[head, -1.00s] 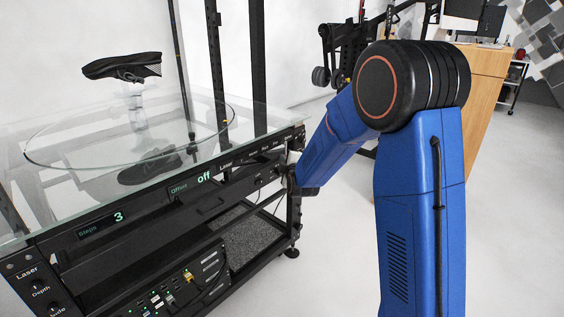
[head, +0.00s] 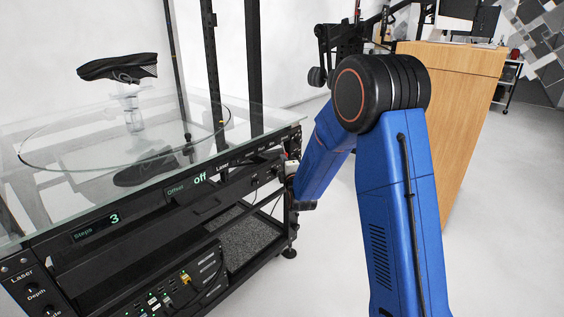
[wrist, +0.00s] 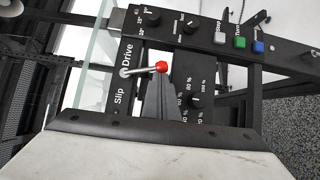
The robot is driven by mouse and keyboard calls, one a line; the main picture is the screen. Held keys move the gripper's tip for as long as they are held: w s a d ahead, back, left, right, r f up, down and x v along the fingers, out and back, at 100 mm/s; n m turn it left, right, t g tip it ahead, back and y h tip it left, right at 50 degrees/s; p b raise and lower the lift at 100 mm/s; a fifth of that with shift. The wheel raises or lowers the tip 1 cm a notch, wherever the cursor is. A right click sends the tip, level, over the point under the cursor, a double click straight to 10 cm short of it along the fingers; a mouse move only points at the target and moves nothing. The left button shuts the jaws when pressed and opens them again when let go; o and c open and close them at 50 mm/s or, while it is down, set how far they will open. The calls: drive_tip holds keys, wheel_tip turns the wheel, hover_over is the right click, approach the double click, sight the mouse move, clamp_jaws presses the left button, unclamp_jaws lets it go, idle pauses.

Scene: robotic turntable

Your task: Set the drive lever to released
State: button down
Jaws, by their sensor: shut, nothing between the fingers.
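The drive lever (wrist: 146,69) has a silver shaft and a red ball knob (wrist: 161,67). In the wrist view it points right from its pivot, with "Drive" printed above the pivot and "Slip" below. My gripper (wrist: 159,82) is shut and empty, its dark fingers together just below the red knob. I cannot tell whether the fingers touch the knob. In the head view my blue arm (head: 322,160) reaches to the right end of the turntable's front panel. The fingers and the lever are not clear there.
The black control panel carries a knob with percent marks (wrist: 194,100), a green button (wrist: 239,42) and a blue button (wrist: 258,47). The turntable's glass top (head: 75,190) overhangs the panel, with a black shoe (head: 118,67) above it.

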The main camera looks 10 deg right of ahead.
drive_tip(key=d+n+t, duration=0.1)
drive_tip(key=n, duration=0.1)
drive_tip(key=w+d+n+t+y, duration=0.1)
drive_tip(key=n, duration=0.1)
drive_tip(key=w+d+n+t+y, duration=0.1)
drive_tip(key=n+t, duration=0.1)
drive_tip(key=n, duration=0.1)
drive_tip(key=shift+w+d+r, duration=0.1)
drive_tip(key=shift+w+d, duration=0.1)
drive_tip(key=shift+w, duration=0.05)
drive_tip(key=shift+w+d, duration=0.15)
idle(0.6)
